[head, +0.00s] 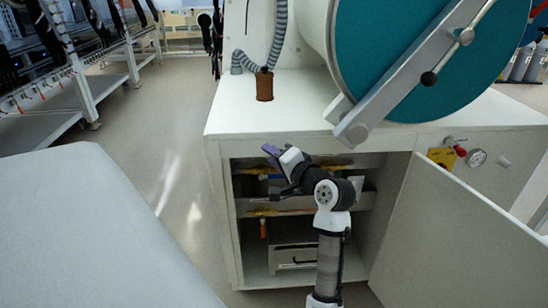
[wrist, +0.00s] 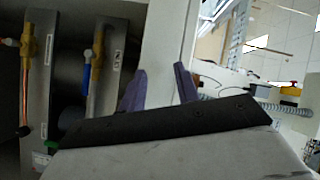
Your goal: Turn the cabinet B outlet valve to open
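The open cabinet (head: 228,215) under the glovebox holds two shelf-like panels with brass valves. The upper valve has a blue handle (head: 268,177), which also shows in the wrist view (wrist: 87,76) beside a white label too small to read. Another brass valve (wrist: 27,50) with a thin orange-red lever and a dark knob is on the neighbouring panel. I cannot tell which is the cabinet B outlet valve. My gripper (head: 279,153) is at the cabinet's upper front edge. Its purple fingers are apart and empty in the wrist view (wrist: 159,85), clear of the valves.
The cabinet door (head: 445,235) stands open to the right. A yellow tag (head: 441,156), a red handle (head: 460,151) and a gauge (head: 477,158) are on the front at right. A teal round door (head: 410,50) with a grey bar overhangs above. Open floor (head: 165,130) lies left.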

